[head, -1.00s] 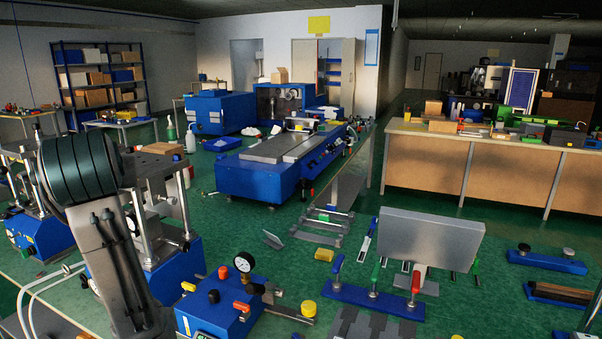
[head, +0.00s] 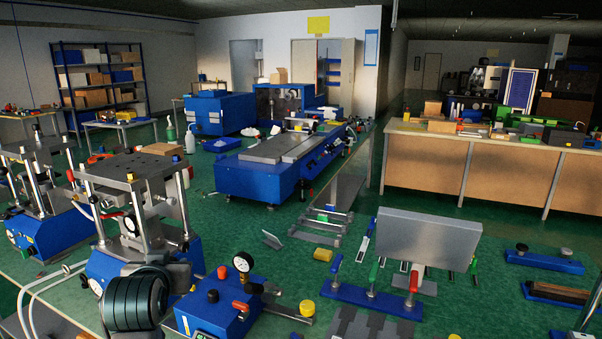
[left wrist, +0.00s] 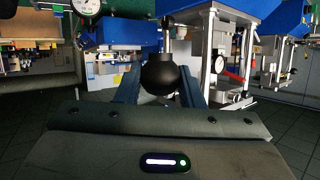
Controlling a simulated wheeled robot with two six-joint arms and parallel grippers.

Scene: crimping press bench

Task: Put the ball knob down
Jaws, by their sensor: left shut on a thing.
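The ball knob (left wrist: 160,72) is a round black ball in the middle of the left wrist view. My left gripper (left wrist: 159,82) has one dark finger on each side of it and is shut on it. The knob's upper end is dark and hard to separate from what lies behind it. In the head view only part of my left arm shows at the bottom left, and I cannot make out the knob or the fingers there. My right gripper is in neither view.
A blue bar with coloured-handled clamps (head: 371,301) and a grey panel (head: 428,237) are further right.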

